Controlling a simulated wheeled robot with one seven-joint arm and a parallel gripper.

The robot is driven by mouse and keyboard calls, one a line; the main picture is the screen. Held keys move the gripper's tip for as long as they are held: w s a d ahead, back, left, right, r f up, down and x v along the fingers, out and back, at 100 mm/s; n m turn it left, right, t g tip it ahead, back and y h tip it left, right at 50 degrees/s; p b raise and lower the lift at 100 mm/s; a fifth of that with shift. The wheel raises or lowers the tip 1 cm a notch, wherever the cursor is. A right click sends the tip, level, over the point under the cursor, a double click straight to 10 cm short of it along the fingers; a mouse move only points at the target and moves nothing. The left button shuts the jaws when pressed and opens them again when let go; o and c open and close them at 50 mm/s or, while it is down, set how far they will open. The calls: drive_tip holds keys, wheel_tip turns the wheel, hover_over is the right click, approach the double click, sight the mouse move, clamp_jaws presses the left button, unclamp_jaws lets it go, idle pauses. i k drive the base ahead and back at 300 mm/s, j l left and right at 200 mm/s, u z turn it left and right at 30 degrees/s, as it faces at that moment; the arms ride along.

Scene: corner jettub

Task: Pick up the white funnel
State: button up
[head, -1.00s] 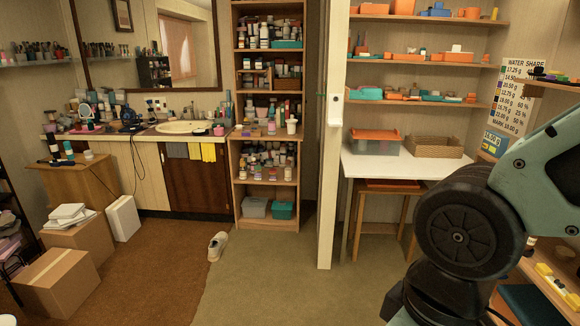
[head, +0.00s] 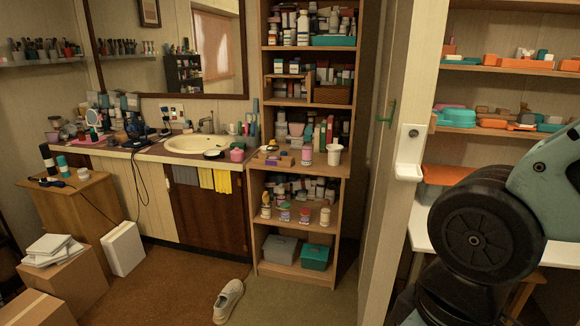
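I cannot make out a white funnel for certain. A white flared, cup-like thing (head: 335,154) stands upright at the right front of the open shelf unit's counter-height board. It may be the funnel, but it is too small to tell.
The wooden shelf unit (head: 341,210) is crowded with bottles and boxes. A door post with a white fitting (head: 409,152) stands right of it. A shoe (head: 228,301) lies on the floor before the unit. Cardboard boxes (head: 72,283) stand at lower left. Some floor between is clear.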

sight(335, 147)
drive_tip(key=i+j+u, duration=0.1)
drive_tip(key=i+u, duration=0.2)
drive_tip(key=i, duration=0.2)
drive_tip(key=i+u, duration=0.3)
drive_tip(key=i, duration=0.2)
drive_tip(key=i+j+z, duration=0.25)
drive_tip(key=i, duration=0.2)
drive_tip(key=i+j+z, duration=0.3)
drive_tip(key=i, duration=0.15)
drive_tip(key=i+j+z, duration=0.9)
drive_tip(key=j+z, duration=0.2)
drive_tip(key=j, duration=0.1)
